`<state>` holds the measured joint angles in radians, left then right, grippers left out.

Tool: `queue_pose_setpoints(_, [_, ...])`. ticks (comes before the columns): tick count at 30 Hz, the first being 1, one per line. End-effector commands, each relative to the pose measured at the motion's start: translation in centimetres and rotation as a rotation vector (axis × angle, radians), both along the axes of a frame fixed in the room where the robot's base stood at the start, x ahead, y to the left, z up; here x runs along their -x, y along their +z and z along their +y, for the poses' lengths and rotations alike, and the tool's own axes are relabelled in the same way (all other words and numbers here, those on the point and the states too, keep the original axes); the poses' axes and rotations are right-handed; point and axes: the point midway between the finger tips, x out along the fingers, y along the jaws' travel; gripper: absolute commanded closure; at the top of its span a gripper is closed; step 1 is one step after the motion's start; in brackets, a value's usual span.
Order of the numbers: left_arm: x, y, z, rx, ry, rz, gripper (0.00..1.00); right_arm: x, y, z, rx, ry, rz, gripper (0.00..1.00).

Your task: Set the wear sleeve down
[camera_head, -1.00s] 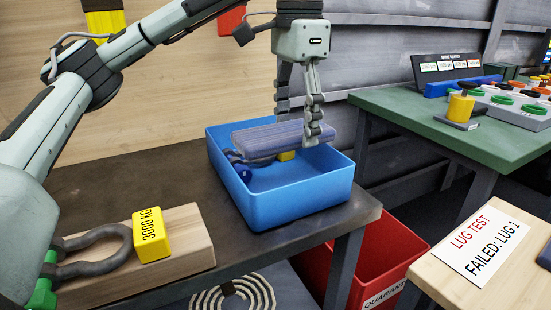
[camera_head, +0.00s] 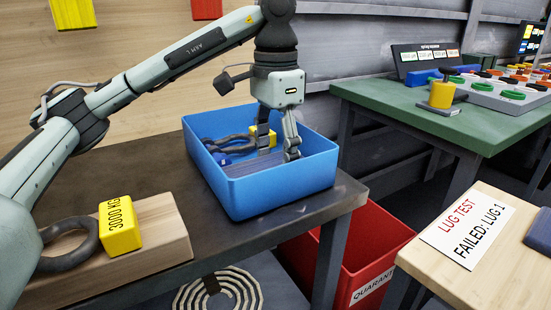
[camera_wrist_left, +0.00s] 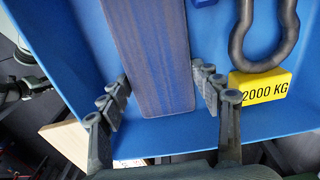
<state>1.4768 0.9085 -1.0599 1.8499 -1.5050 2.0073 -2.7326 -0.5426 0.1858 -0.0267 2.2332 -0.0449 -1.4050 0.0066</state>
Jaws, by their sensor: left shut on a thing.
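The wear sleeve (camera_head: 247,172) is a flat, blue-purple ribbed piece, low inside the blue bin (camera_head: 268,196). My left gripper (camera_head: 277,152) reaches down into the bin and is shut on the sleeve. In the left wrist view the sleeve (camera_wrist_left: 150,55) runs between the two fingers (camera_wrist_left: 161,80), its near end hanging close to the bin's wall. I cannot tell whether its underside touches the bin floor. My right gripper is not in view.
A dark shackle (camera_wrist_left: 268,30) with a yellow 2000 KG block (camera_wrist_left: 262,87) lies in the bin beside the sleeve. A 3000 KG shackle block (camera_head: 120,226) rests on a wooden board. A red quarantine bin (camera_head: 372,262) stands below the bench's right edge.

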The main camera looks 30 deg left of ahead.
Motion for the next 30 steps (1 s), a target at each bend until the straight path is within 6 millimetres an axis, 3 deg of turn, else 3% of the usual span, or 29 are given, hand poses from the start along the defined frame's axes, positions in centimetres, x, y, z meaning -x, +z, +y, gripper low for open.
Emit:
queue_pose_setpoints(9, [0.0, -0.3, 0.0, 0.000, 0.000, 0.000, 0.67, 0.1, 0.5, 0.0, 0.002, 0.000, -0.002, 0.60])
queue_pose_setpoints(10, [0.0, -0.2, 0.0, 0.000, 0.000, 0.000, 0.34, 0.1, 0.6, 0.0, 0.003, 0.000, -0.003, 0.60])
queue_pose_setpoints(15, [0.0, -0.2, 0.0, 0.000, 0.000, 0.000, 0.15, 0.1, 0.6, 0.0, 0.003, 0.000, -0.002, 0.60])
queue_pose_setpoints(26, [0.0, 0.2, 0.0, 0.000, 0.000, 0.000, 0.15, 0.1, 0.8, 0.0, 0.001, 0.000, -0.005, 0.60])
queue_pose_setpoints(30, [-0.1, 2.2, 0.0, 0.000, 0.001, -0.004, 0.15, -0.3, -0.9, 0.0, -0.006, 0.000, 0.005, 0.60])
